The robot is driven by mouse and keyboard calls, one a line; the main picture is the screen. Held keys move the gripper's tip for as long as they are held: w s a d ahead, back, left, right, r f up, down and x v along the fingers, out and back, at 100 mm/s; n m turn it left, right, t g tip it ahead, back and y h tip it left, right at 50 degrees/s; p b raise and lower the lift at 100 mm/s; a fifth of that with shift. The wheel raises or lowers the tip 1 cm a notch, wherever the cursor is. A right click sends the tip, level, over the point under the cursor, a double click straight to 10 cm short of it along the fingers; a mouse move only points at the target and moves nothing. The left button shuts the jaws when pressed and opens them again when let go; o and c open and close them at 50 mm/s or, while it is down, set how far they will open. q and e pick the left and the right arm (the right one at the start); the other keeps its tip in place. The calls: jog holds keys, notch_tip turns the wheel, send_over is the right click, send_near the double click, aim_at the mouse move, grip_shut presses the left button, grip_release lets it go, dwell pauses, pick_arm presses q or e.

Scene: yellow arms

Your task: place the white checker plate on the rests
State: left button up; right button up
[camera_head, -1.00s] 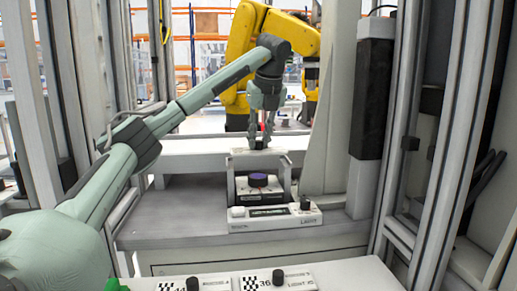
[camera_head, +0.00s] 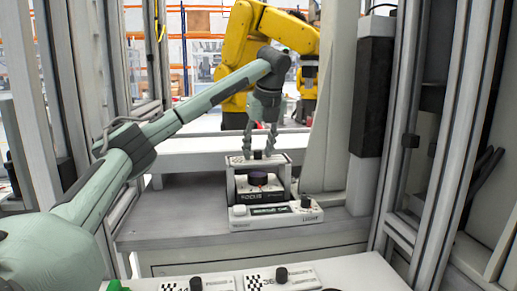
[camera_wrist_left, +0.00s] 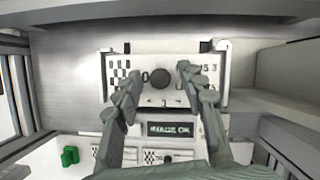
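The white checker plate (camera_head: 276,159) lies flat across the top of the rests (camera_head: 288,178), with its black knob (camera_head: 257,155) upright. In the left wrist view the checker plate (camera_wrist_left: 145,94) shows its checker pattern at its left end, and the knob (camera_wrist_left: 160,78) at its middle. My left gripper (camera_head: 258,152) is open above the plate. Its fingers stand apart on either side of the knob, clear of it; they also show in the left wrist view (camera_wrist_left: 157,78) and cover parts of the plate. My right gripper is in neither view.
Below the plate stands the focus unit (camera_head: 259,196) with a dark knob. The light unit (camera_head: 272,220) in front has a display reading IMAGE OK in the wrist view. More checker plates (camera_head: 294,279) lie on the front table beside a green object (camera_head: 118,286). Grey posts flank the bench.

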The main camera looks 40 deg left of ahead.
pick_arm(q)
jog(key=shift+r, duration=0.1)
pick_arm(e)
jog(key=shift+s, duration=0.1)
pick_arm(q)
jog(key=shift+d+r, duration=0.1)
jog(key=shift+r, duration=0.2)
jog(key=v, duration=0.5)
jog(key=shift+d+r, duration=0.1)
jog(key=shift+r, duration=0.25)
notch_tip(320, 180, up, 4)
send_over(262, 162)
jog(key=s+d, duration=0.1)
jog(key=d, duration=0.1)
jog(key=shift+s+r, duration=0.15)
jog(key=shift+r, duration=0.45)
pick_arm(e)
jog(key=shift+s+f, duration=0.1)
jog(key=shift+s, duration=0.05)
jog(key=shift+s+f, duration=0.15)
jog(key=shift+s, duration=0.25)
